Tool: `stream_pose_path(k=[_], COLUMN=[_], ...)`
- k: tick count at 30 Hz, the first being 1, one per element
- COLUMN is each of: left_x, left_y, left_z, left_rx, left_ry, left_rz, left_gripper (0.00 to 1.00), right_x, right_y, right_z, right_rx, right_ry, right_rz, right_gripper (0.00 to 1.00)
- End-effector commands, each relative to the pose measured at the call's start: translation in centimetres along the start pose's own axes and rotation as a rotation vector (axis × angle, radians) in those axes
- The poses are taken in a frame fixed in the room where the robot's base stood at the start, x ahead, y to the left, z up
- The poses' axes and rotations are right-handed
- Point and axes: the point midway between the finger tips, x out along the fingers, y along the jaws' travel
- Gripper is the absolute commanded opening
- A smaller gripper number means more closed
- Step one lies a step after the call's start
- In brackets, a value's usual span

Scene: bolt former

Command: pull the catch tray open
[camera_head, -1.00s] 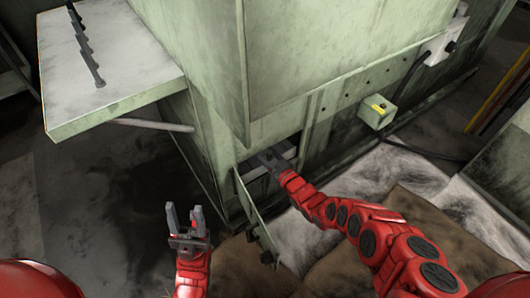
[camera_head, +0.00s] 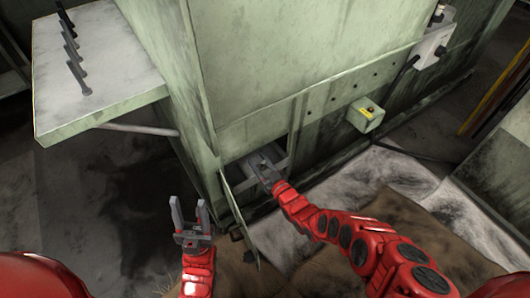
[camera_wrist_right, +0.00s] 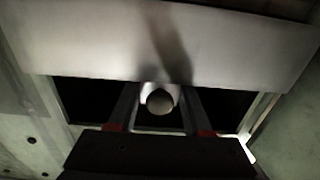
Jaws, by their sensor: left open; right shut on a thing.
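The catch tray (camera_head: 274,150) is a grey metal drawer in a low opening at the foot of the green machine, in the head view. My right gripper (camera_head: 260,164) is at its front. My left gripper (camera_head: 188,205) is open and empty, apart from the machine at lower left.
A hinged green door (camera_head: 240,213) hangs open on the left of the opening. A green side table (camera_head: 110,75) with several dark bolts stands at upper left. A yellow-labelled box (camera_head: 365,115) is on the machine's face. Pale and brown sheets cover the floor at right.

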Motion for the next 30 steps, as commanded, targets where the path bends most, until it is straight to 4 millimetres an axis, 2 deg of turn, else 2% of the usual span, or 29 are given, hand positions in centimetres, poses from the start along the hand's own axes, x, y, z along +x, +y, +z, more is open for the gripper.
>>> stream_pose_path(k=[1,3,12,16,24,25,26,30], left_x=[1.4,2.2,4.7,4.9,4.8,4.8,4.8,4.8], left_y=[-0.1,-0.2,-0.3,-0.4,-0.3,-0.3,-0.3,-0.3], left_z=[-0.1,-0.1,-0.3,-0.4,-0.3,-0.3,-0.3,-0.3], left_rx=[-0.002,-0.004,-0.007,-0.007,-0.007,-0.007,-0.007,-0.007], left_ry=[-0.005,-0.011,-0.019,-0.019,-0.019,-0.019,-0.019,-0.019], left_rz=[-0.007,-0.016,-0.025,-0.025,-0.025,-0.025,-0.025,-0.025], left_gripper=[0.5,0.5,0.5,0.5,0.5,0.5,0.5,0.5], right_x=[-0.8,-1.9,-7.2,-8.0,-8.0,-8.0,-8.0,-7.9], right_y=[-0.6,-0.8,-0.6,-0.6,-0.6,-0.6,-0.6,-0.5], right_z=[-0.3,-0.3,-0.1,0.1,0.1,0.1,0.1,0.1], right_rx=[0.006,0.004,0.002,0.002,0.002,0.002,0.002,0.001], right_ry=[-0.011,-0.009,-0.009,-0.007,-0.005,-0.005,-0.004,-0.003], right_rz=[-0.001,-0.001,0.002,0.003,0.003,0.003,0.003,0.003], right_gripper=[0.0,0.0,0.0,0.0,0.0,0.53,0.59,0.59])
